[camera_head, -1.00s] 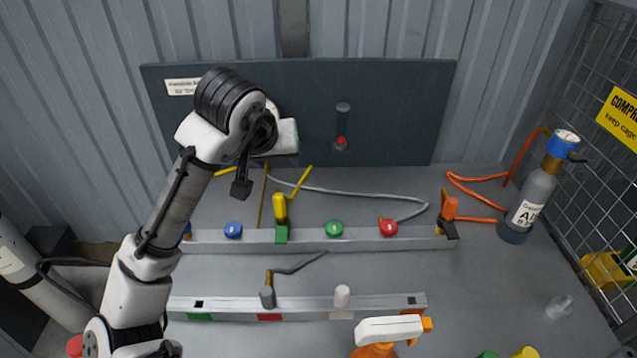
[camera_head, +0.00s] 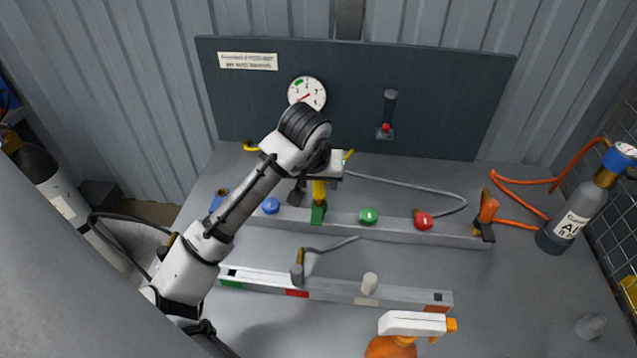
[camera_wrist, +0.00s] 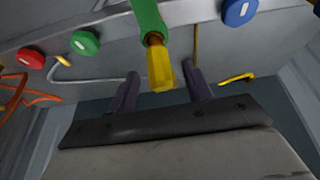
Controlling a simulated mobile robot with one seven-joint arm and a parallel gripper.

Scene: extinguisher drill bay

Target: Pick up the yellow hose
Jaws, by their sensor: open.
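The yellow hose's end piece (camera_head: 319,189) stands upright in a green holder (camera_head: 318,212) on the back rail. It also shows in the wrist view as a yellow ribbed plug (camera_wrist: 160,68) with a brown collar below the green holder (camera_wrist: 148,18). My gripper (camera_head: 308,188) is at this end piece in the head view, partly covering its top. In the wrist view my gripper (camera_wrist: 164,78) is open, with one dark finger on each side of the yellow plug and visible gaps. Stretches of yellow hose show behind (camera_wrist: 236,78); most of it is hidden in the head view.
The back rail (camera_head: 455,234) carries blue (camera_head: 271,206), green (camera_head: 368,216) and red (camera_head: 424,221) buttons. An orange hose plug (camera_head: 489,207) stands at its right end. A grey hose (camera_head: 415,177) lies behind. A spray bottle (camera_head: 392,345) stands in front.

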